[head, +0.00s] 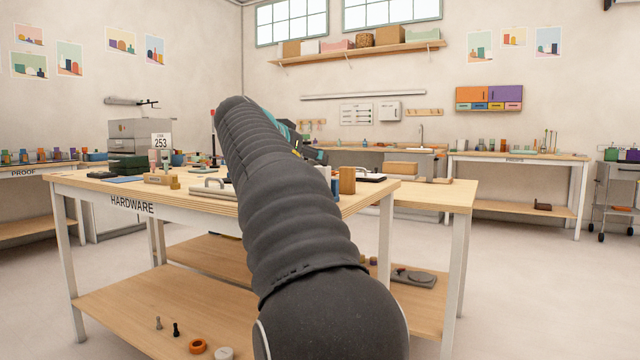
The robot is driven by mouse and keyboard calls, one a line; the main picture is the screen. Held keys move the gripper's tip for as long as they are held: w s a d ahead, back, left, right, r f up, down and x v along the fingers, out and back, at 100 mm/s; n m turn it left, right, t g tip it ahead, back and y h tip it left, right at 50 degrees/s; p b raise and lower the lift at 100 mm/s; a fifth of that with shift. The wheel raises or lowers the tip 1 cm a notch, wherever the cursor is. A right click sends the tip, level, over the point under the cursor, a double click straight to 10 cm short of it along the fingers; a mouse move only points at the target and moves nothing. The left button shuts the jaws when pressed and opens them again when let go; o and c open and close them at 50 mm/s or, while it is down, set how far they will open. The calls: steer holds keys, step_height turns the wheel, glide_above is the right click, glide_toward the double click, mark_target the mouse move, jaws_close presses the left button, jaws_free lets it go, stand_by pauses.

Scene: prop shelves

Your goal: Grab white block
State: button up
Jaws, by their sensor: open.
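My arm in its dark ribbed sleeve reaches from the bottom middle of the head view over the HARDWARE table (110,190). My gripper (318,156) shows only in part as a small dark shape beyond the arm, above the tabletop. It is open, and I see nothing held in it. I cannot make out a white block for certain. A pale, rounded piece (221,353) lies on the table's lower shelf, cut off by the bottom edge. My arm hides the middle of the tabletop.
A wooden block (347,180) stands upright on the tabletop, right of my arm. An orange ring (198,345) lies on the lower shelf. The floor at right is clear.

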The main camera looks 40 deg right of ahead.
mark_target(319, 167)
steer(key=shift+x, duration=3.65)
steer(key=shift+a+f, duration=0.1)
jaws_close()
